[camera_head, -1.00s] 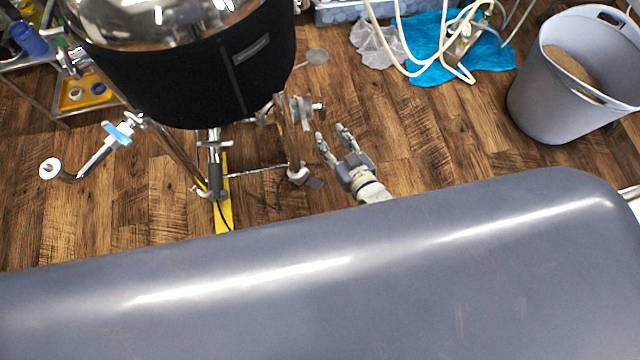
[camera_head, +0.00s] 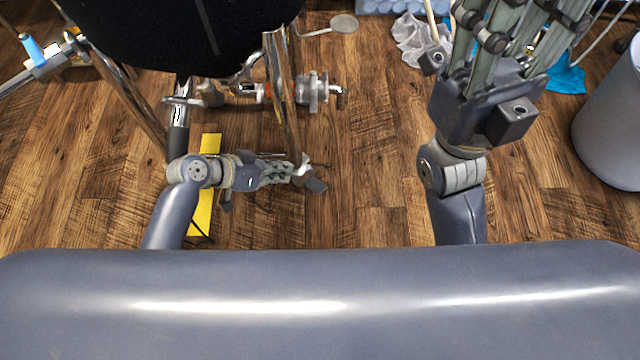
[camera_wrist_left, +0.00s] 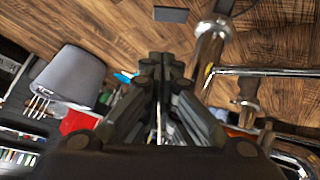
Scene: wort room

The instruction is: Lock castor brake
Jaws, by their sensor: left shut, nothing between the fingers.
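The castor (camera_head: 301,166) is at the foot of the kettle stand's chrome leg (camera_head: 281,95) in the head view. A small grey brake pedal (camera_head: 316,185) sticks out at its lower right. My left gripper (camera_head: 287,170) is shut and empty, pointing right, with its tips right beside the castor. I cannot tell whether they touch it. In the left wrist view the closed fingers (camera_wrist_left: 163,75) hide part of the scene; a chrome leg (camera_wrist_left: 209,48) rises just beyond them. My right gripper (camera_head: 510,40) is raised to the right, its fingertips cut off by the frame's top edge.
The black-jacketed kettle (camera_head: 180,35) stands above the legs. A valve (camera_head: 315,91) projects right of the leg. A yellow strip (camera_head: 205,185) lies on the floor under my left arm. A grey bin (camera_head: 612,125) stands at the right. The wooden floor between my arms is clear.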

